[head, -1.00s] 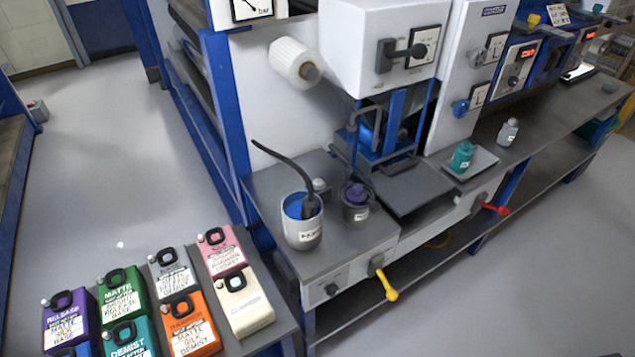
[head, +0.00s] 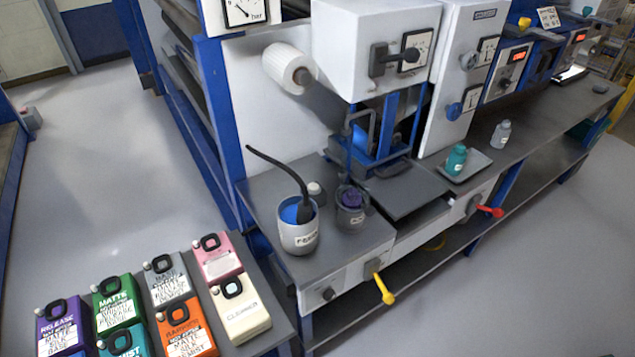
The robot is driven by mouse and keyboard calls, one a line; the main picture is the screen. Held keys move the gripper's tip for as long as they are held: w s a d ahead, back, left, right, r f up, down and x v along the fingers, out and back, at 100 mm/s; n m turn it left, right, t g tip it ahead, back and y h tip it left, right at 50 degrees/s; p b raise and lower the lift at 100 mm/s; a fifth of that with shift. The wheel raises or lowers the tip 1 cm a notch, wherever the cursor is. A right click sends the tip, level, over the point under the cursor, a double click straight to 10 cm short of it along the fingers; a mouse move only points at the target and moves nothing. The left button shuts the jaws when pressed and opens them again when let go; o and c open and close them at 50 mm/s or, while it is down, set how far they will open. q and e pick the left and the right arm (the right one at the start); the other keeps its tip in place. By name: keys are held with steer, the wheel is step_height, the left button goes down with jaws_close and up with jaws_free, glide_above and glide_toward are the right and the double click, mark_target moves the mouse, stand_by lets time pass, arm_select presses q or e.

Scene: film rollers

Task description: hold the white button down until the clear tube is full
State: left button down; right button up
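A small white round knob (head: 315,188) stands on the grey counter behind a pale cup; I cannot tell whether it is the white button. I cannot pick out a clear tube for certain. The pale cup (head: 299,236) holds blue liquid and a black-handled tool (head: 283,166) leaning in it. A dark see-through pot (head: 351,214) with something purple in it stands just right of the cup. Neither of my grippers is in view.
Several coloured jugs, among them an orange one (head: 187,326) and a cream one (head: 241,308), stand on a low bench at lower left. A yellow lever (head: 384,290) and a red lever (head: 490,211) stick out from the counter front. Open floor lies left and lower right.

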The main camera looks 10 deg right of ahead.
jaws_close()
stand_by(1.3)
